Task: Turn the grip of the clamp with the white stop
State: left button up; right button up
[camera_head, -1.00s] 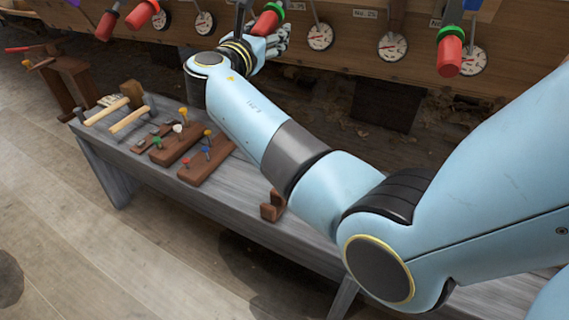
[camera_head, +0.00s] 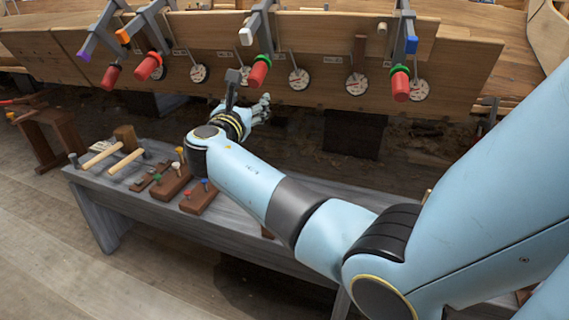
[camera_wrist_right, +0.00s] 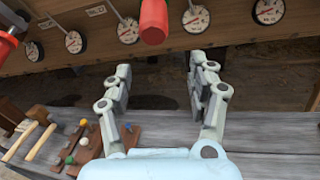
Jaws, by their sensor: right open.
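The clamp with the white stop (camera_head: 246,36) hangs on the plank edge in the head view. Its red grip (camera_head: 259,71) points down and has a green collar at its top. The grip also shows at the top of the right wrist view (camera_wrist_right: 153,22). My right gripper (camera_head: 262,108) is below this grip, apart from it in the picture. In the wrist view its two fingers (camera_wrist_right: 160,85) are spread with nothing between them, and the grip lies beyond the tips. The white stop is outside the wrist view. My left gripper is not in view.
Other clamps with red grips hang along the hull, with purple, orange and blue stops (camera_head: 411,45). Round gauges (camera_head: 299,79) sit between them on the planks. A grey bench (camera_head: 130,190) below holds mallets and wooden blocks with coloured pegs.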

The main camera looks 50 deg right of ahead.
jog(key=s+f+g+y, duration=0.1)
jog(key=s+f, duration=0.3)
jog(key=f, duration=0.5)
jog(key=s+a+f+g+y, duration=0.1)
jog(key=s+f+y, duration=0.1)
jog(key=s+f, duration=0.3)
jog(key=s+f+m+g+y, duration=0.1)
jog(key=s+f, duration=0.3)
jog(key=f, duration=0.9)
jog(key=shift+s+a+y+b, duration=0.15)
jog(key=shift+s+y+b, duration=0.25)
jog(key=shift+y, duration=0.2)
